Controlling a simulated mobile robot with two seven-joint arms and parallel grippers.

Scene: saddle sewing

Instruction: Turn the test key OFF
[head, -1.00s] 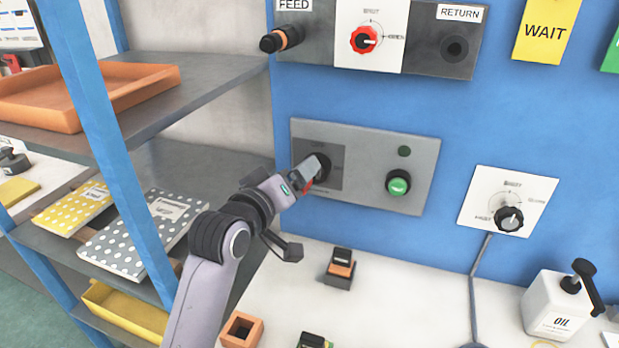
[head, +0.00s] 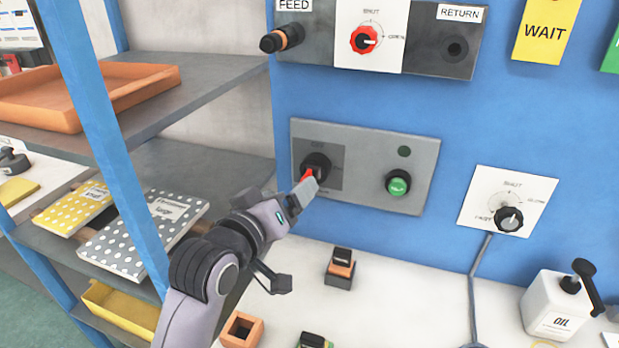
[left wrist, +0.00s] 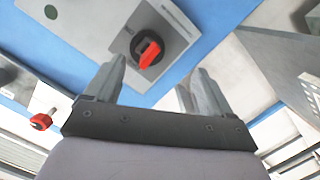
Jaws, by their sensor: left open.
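The test key (head: 308,174) is a red handle on a round black knob, on the left part of a grey panel (head: 362,188) on the blue wall. In the head view the handle slants toward the lower left; the small lettering around it is too blurred to read. The left wrist view shows the red key (left wrist: 149,56) on its black base, beyond and between my fingers. My left gripper (head: 307,190) is open and empty, just in front of and below the key; its fingers (left wrist: 160,66) appear apart from it. My right gripper is not in view.
A green button (head: 398,183) sits right of the key. Above is a panel with a red knob (head: 364,39); to the right, a white plate with a black knob (head: 509,219). Shelves and a blue post (head: 105,150) stand close left of my arm. An orange-black block (head: 340,266) lies below.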

